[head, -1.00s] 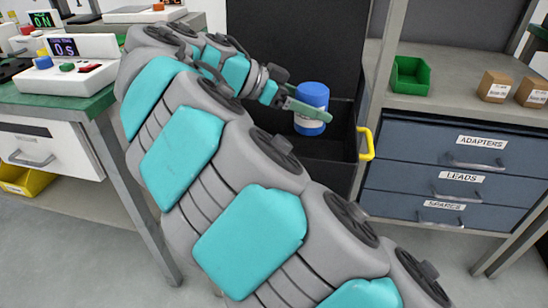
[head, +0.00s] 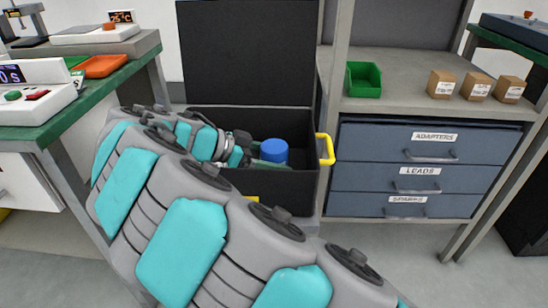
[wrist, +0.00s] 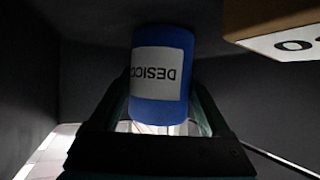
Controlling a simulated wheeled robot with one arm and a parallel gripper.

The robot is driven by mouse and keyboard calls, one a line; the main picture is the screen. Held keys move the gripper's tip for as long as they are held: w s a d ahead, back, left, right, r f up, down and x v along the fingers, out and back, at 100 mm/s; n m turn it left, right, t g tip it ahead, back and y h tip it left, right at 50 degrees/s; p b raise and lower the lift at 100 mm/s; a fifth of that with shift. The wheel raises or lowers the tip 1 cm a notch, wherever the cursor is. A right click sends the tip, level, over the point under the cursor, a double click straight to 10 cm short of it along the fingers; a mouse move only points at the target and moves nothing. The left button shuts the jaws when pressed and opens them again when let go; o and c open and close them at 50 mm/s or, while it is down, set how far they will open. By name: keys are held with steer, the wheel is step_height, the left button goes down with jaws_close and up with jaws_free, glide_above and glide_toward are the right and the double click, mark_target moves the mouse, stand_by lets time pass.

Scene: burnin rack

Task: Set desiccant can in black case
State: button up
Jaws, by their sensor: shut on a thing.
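The desiccant can (head: 273,151) is a blue cylinder. Its white label, reading upside down, shows in the wrist view (wrist: 157,74). The black case (head: 300,185) stands open with its lid raised behind it and a yellow handle on its right side. My gripper (head: 262,163) is shut on the can, with one green finger visible beside it, and holds it inside the case's opening. The front wall hides the can's lower part in the head view. Whether the can touches the case floor cannot be told.
A brown box (wrist: 285,25) with a white label is close to the can at upper right in the wrist view. A blue drawer cabinet (head: 420,170) stands right of the case, with a green bin (head: 364,80) above it. A green-topped bench (head: 90,98) is at left.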

steer(key=shift+f+b, duration=0.15)
steer(key=shift+b, duration=0.2)
steer(key=o, duration=1.4)
steer(key=shift+r+p, duration=0.25)
steer(key=shift+p, duration=0.1)
steer(key=v, duration=0.5)
steer(key=shift+a+b, duration=0.1)
steer(key=shift+b, duration=0.2)
steer(key=shift+v, duration=1.15)
